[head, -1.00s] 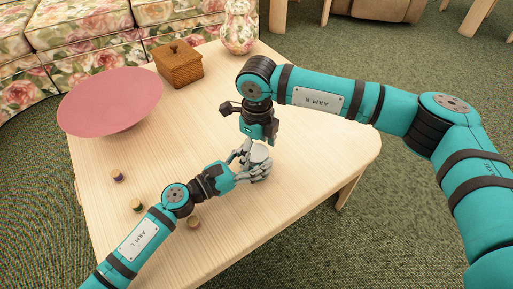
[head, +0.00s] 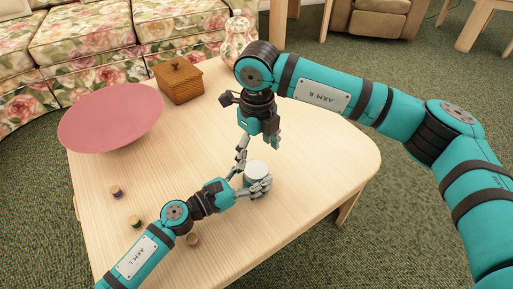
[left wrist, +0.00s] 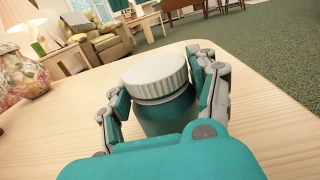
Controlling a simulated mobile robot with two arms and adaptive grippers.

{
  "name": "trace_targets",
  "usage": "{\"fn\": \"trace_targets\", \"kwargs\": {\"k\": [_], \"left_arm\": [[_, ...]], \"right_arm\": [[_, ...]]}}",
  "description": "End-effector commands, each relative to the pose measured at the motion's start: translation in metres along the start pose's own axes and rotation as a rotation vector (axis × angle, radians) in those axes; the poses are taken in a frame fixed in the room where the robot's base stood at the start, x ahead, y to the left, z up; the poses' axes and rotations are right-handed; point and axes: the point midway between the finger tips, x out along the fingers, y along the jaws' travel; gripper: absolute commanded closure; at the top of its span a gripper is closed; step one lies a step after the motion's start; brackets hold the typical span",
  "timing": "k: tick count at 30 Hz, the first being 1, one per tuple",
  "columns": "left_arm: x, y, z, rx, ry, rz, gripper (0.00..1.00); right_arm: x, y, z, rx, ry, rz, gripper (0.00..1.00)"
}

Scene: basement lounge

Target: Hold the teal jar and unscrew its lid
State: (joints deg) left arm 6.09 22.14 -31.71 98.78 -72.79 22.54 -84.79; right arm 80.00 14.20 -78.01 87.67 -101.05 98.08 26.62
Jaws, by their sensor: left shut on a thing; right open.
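The teal jar (left wrist: 167,115) stands upright on the wooden table, with its ribbed white lid (left wrist: 156,73) on top. In the head view the lid (head: 257,170) is in plain sight, while the jar body is mostly hidden by fingers. My left gripper (head: 254,182) is shut on the jar, one finger on each side of its body below the lid; the fingers also show in the left wrist view (left wrist: 165,90). My right gripper (head: 259,150) is open and empty, pointing down just beyond and above the lid. It is not in the left wrist view.
The table (head: 310,165) also bears a wide pink bowl (head: 110,115), a wooden box (head: 179,82) and a floral vase (head: 238,38). Several small spools (head: 136,221) lie near my left arm. The table's right side is clear. A floral sofa (head: 85,40) stands behind.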

Motion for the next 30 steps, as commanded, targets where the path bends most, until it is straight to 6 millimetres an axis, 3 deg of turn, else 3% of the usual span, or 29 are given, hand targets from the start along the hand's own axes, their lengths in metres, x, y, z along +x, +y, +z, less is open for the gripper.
{"fn": "trace_targets", "kwargs": {"k": [6,12,23,30], "left_arm": [[-0.001,0.0,-0.003,0.0,0.005,0.0,1.0],[-0.001,0.0,-0.003,0.0,0.005,0.0,1.0],[-0.001,0.0,-0.003,0.0,0.005,0.0,1.0],[-0.001,0.0,-0.003,0.0,0.005,0.0,1.0]], "right_arm": [[0.037,0.0,-0.001,0.001,0.003,0.002,0.23],[0.059,0.0,0.0,0.0,0.001,0.001,0.23],[0.065,0.0,0.0,-0.001,0.0,0.0,0.23],[0.065,0.0,0.0,-0.001,0.0,0.0,0.52]]}}
